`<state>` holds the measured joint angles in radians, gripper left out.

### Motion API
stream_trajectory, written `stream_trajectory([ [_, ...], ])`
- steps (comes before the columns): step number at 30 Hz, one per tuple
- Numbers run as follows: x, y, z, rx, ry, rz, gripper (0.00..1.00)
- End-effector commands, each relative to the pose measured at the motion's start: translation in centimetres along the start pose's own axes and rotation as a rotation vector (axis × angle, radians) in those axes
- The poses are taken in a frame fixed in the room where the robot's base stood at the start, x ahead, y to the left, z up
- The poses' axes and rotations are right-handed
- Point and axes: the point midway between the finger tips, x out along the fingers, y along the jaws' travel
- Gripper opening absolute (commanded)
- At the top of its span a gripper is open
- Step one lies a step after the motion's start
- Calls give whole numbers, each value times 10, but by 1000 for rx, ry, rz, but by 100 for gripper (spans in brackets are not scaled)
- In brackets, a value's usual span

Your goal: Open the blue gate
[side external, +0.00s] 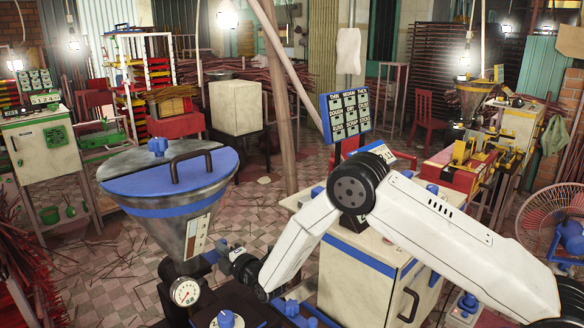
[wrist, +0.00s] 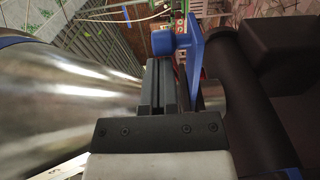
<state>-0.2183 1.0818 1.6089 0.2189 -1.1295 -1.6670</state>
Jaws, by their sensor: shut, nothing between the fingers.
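A blue plate with a blue knob, which looks like the blue gate (wrist: 193,45), is just beyond my fingertips in the wrist view. My gripper (wrist: 160,70) is shut and empty, its tips close to the blue part. I cannot tell whether they touch it. In the side view my gripper (side external: 237,260) is low, at the right of the steel hopper's narrow lower end. Small blue bits show beside it there, but the gate is mostly hidden. The steel hopper (side external: 185,232) has a blue lid (side external: 135,172) with a dark handle, and fills the left of the wrist view.
A round gauge (side external: 186,292) and a blue knob (side external: 226,319) sit below the hopper. A cream cabinet (side external: 355,285) with blue trim stands right of my gripper. A labelled sign board (side external: 346,113) rises behind it. A dark, bulky machine part (wrist: 255,85) is close on the wrist view's right.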

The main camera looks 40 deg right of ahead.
Motion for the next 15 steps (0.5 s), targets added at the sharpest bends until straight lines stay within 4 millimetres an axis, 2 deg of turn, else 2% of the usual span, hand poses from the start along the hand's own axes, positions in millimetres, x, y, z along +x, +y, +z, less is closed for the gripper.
stream_trajectory([
  [1,0,0,12,2,-10,1,0],
  [6,-1,0,32,1,-7,0,0],
  [15,-1,0,35,2,-5,0,0],
])
